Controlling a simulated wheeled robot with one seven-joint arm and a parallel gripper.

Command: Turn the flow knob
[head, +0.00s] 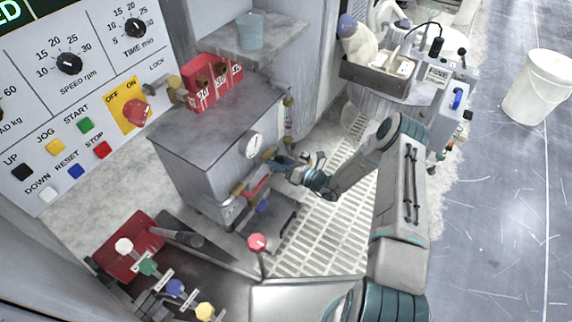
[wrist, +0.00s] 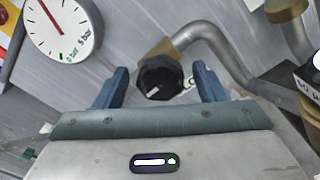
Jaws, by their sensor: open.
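A black round knob (wrist: 158,82) with a white mark sits on a brass fitting at the end of a grey pipe in the wrist view; it appears to be the flow knob, though no label on it is readable. My gripper (wrist: 160,72) is open, with one blue finger on each side of the knob and visible gaps between. In the head view my gripper (head: 277,163) is at the front of the grey cabinet (head: 190,168), right of its gauge. The knob cannot be made out clearly there.
A round gauge (wrist: 62,28) is at upper left in the wrist view. The bent pipe (wrist: 225,50) runs close to the right finger. In the head view, colored-knob levers (head: 175,287) stand at lower left. Grated floor (head: 335,215) lies beneath my arm.

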